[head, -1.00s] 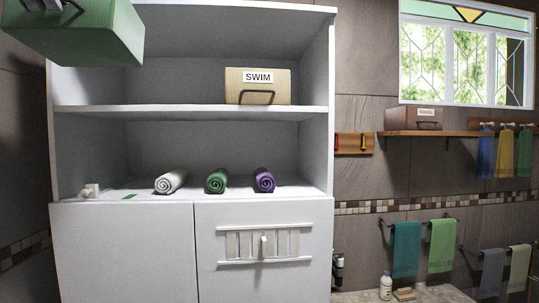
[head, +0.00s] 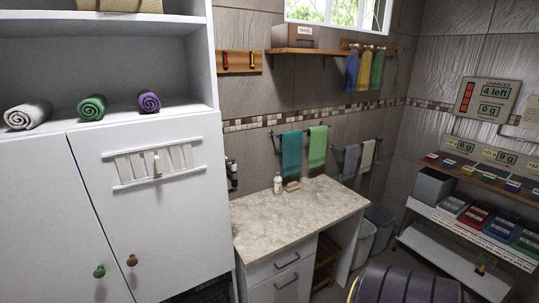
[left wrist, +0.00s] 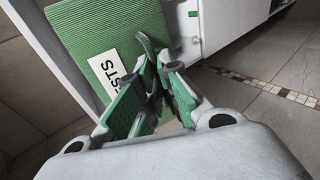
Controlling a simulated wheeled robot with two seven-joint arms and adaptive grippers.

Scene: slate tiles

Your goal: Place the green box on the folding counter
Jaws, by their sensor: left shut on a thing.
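The green box (left wrist: 105,45) shows in the left wrist view, with a ribbed face and a white label ending in "STS". My left gripper (left wrist: 156,68) is shut on its handle at the label side. Neither the box nor my left gripper shows in the head view now. The folding counter (head: 285,215) has a pale stone top above drawers, right of the white cabinet in the head view. A white bottle (head: 278,183) and a soap-like block (head: 292,186) stand at its back edge. My right gripper is in no view.
The white cabinet (head: 75,215) borders the counter's left side, with rolled towels on its shelf. A wall shelf (head: 300,52) and hanging towels are above the counter. A tiered rack (head: 470,190) stands at right. Most of the counter top is clear.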

